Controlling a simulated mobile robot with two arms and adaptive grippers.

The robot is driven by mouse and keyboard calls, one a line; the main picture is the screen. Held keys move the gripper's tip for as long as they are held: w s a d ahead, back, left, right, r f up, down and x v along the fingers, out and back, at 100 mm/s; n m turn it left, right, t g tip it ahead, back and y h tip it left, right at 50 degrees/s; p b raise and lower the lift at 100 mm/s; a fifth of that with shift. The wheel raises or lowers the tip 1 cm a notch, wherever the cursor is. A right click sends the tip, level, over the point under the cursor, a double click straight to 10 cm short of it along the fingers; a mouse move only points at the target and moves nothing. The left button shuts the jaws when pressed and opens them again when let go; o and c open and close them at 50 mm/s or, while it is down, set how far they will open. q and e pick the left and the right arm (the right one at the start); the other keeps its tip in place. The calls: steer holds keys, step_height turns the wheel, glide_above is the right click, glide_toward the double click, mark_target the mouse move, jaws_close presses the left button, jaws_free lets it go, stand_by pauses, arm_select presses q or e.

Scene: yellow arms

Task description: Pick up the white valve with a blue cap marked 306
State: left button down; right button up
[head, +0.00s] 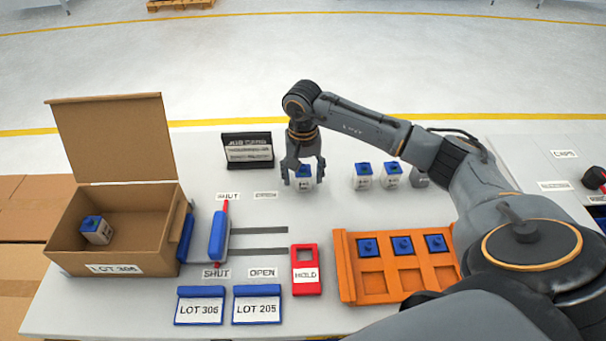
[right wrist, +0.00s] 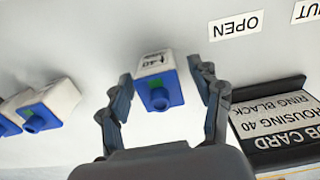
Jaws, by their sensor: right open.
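A white valve with a blue cap (head: 304,184) stands on the table, and it shows in the right wrist view (right wrist: 158,82) with a marking that looks like 40; I cannot read 306 on it. My right gripper (head: 304,172) is open over it, with a finger on either side; in the right wrist view (right wrist: 160,85) gaps show between fingers and valve. Two similar valves (head: 363,177) (head: 391,177) stand to the right, their markings too small to read. Another white valve with a blue cap (head: 97,231) lies in the cardboard box (head: 150,250). My left gripper is out of view.
A black job card stand (head: 248,150) is close left of the gripper; its card reads housing 40, ring black. A grey piece (head: 420,177) ends the valve row. An orange tray (head: 348,270) holds blue parts. A blue-handled slider (head: 218,235) and red hold frame (head: 306,285) lie in front.

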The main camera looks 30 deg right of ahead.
steer(key=c, duration=1.3)
steer(key=shift+r, duration=0.1)
